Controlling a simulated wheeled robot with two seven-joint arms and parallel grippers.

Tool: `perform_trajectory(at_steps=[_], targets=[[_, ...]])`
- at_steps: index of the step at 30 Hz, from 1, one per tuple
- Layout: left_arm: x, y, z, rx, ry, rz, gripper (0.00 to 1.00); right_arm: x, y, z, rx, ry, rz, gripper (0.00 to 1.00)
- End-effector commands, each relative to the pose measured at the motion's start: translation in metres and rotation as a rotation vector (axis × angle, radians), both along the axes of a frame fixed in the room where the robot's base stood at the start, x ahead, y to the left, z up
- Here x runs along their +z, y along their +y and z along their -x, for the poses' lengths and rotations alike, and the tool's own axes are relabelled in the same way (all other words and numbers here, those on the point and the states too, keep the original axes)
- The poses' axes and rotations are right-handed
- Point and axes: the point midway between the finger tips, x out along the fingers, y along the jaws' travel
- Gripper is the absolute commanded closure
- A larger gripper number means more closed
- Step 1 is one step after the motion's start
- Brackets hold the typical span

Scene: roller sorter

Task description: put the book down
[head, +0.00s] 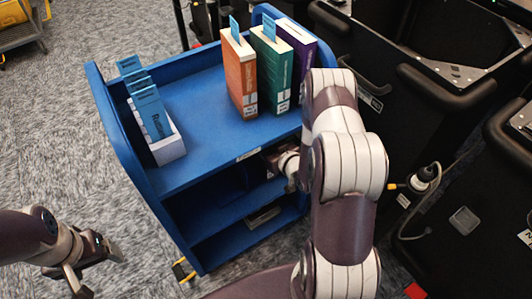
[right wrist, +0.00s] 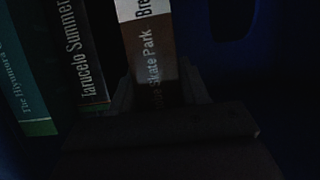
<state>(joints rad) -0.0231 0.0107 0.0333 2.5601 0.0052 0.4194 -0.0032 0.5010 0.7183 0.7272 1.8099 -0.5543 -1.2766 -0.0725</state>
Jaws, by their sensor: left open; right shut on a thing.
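My right arm reaches into the blue cart (head: 210,82) below its top shelf, so in the head view the right fingers are hidden. In the right wrist view my right gripper (right wrist: 158,92) is shut on a book with a brown and white spine (right wrist: 148,52), its lettering partly reading "Skate Park". The book looks upright. A dark book (right wrist: 80,50) lettered "Iarucelo Summer" and a teal book (right wrist: 24,75) stand to its left, apart from it. My left gripper (head: 100,270) is open and empty over the carpet at the lower left.
Black bins (head: 450,90) crowd the right. Carpet (head: 60,130) is open at left.

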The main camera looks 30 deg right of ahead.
Motion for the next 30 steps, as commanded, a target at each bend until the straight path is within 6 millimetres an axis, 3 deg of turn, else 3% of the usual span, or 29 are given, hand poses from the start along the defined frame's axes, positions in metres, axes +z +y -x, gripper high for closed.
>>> perform_trajectory(at_steps=[5,11,20,21,22,30], targets=[[-0.004,0.000,0.000,0.000,0.000,0.000,0.18,-0.005,0.001,-0.011,0.000,-0.002,-0.001,1.00],[-0.015,0.000,0.000,0.000,0.000,0.000,0.18,-0.036,0.001,-0.010,0.000,0.000,0.000,1.00],[-0.016,0.000,0.000,0.000,0.000,0.000,0.18,-0.038,0.001,-0.010,0.000,-0.002,0.001,1.00],[-0.015,0.000,0.000,0.000,0.000,0.000,0.18,-0.038,0.001,-0.009,0.000,0.001,0.000,0.49],[-0.015,0.000,0.000,0.000,0.000,0.000,0.18,-0.038,0.001,-0.009,0.000,0.001,0.000,0.44],[-0.013,0.000,0.000,0.000,0.000,0.000,0.18,-0.036,0.001,-0.009,0.000,0.000,0.000,0.44]])
